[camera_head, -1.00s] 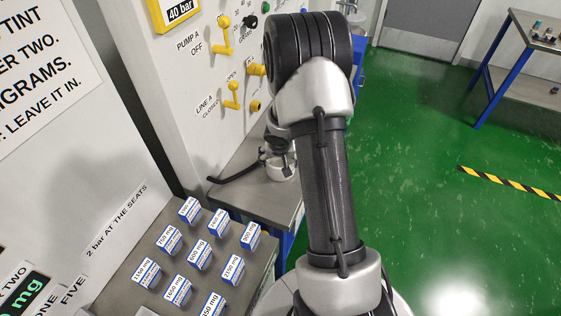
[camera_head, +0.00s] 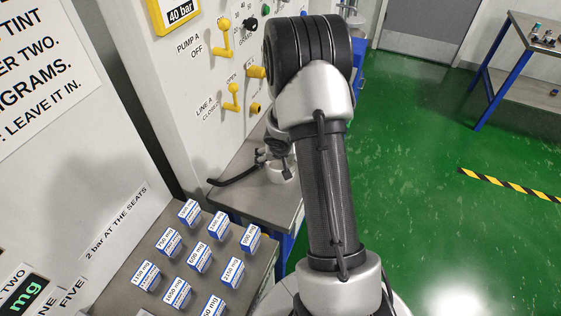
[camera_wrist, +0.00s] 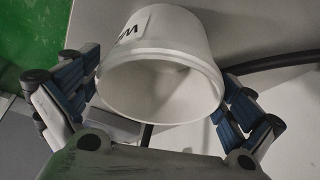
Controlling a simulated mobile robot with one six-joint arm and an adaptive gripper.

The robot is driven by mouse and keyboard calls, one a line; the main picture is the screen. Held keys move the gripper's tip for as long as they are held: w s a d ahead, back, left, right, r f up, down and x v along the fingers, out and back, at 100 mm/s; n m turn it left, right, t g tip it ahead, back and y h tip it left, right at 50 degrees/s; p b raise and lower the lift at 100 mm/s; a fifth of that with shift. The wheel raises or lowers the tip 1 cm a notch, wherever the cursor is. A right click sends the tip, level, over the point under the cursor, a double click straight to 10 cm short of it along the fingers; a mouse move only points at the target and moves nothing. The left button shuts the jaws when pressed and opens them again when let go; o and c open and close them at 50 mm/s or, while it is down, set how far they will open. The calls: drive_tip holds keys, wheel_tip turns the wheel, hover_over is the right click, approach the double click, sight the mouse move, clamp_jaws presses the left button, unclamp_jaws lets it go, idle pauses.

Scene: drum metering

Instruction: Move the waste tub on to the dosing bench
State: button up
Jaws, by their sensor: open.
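The white waste tub (camera_wrist: 160,75) fills the middle of the wrist view, its open mouth facing the camera and dark lettering partly visible on its side. It looks empty. My gripper (camera_wrist: 158,92) is open, with one blue-padded finger on each side of the tub. I cannot tell whether the pads touch it. In the head view, a small part of the tub (camera_head: 280,174) shows on a grey bench top (camera_head: 245,205), below my gripper (camera_head: 270,155) and partly hidden by my arm. Which surface is the dosing bench is not labelled in view.
A black hose (camera_head: 236,179) lies on the bench beside the tub. Several blue-and-white labelled weight boxes (camera_head: 198,257) stand on the nearer grey surface. A panel with yellow levers (camera_head: 224,38) rises behind. Green floor (camera_head: 430,200) is open at right, with a blue-legged table (camera_head: 530,65) beyond.

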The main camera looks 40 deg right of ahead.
drive_tip(key=s+a+r+n+p, duration=0.15)
drive_tip(key=s+a+r, duration=0.25)
drive_tip(key=r, duration=0.6)
drive_tip(key=s+a+r+p, duration=0.2)
drive_tip(key=s+a+r, duration=0.1)
drive_tip(key=r, duration=0.7)
drive_tip(key=s+a+r+n+p, duration=0.15)
drive_tip(key=s+a+r, duration=0.25)
drive_tip(key=r, duration=0.6)
drive_tip(key=s+a+r+n+y, duration=0.1)
drive_tip(key=s+a+r+n, duration=0.1)
drive_tip(key=s+a, duration=0.5)
drive_tip(key=s+a+r+n+t+y, duration=0.1)
drive_tip(key=s+a+r+n, duration=0.1)
drive_tip(key=s+a, duration=0.4)
drive_tip(key=shift+s+a+r+y, duration=0.3)
drive_tip(key=shift+s+a+r, duration=0.1)
drive_tip(key=shift+s+r, duration=0.55)
drive_tip(key=shift+d, duration=0.15)
